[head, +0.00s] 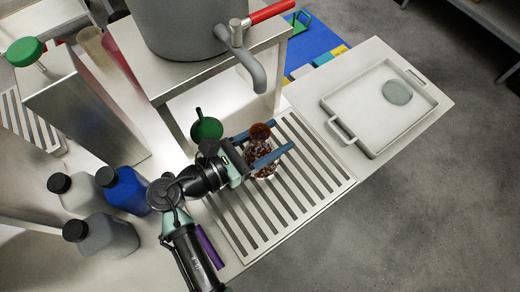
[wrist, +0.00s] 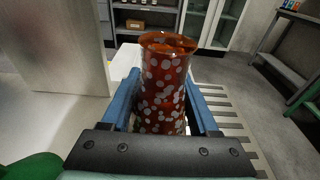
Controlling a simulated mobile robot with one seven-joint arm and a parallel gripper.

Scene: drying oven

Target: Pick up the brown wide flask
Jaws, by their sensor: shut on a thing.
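The brown wide flask (head: 261,132) is a reddish-brown glassy vessel with pale spots. In the head view it is over the slatted drain grate, partly covered by my fingers. In the wrist view the flask (wrist: 163,85) stands upright between the two blue fingers, its open rim at the top and its lower end hidden by the gripper body. My gripper (head: 282,135) is shut on the flask, one finger on each side. I cannot tell whether the flask's base touches the grate.
The slatted grate (head: 315,180) lies below. A white tray (head: 345,103) with a greenish disc (head: 397,92) stands to the right. A metal stand with a grey pot (head: 180,25) is behind. A blue bottle (head: 126,190) and grey bottles (head: 105,236) stand left. A green funnel-like item (head: 206,128) is close by.

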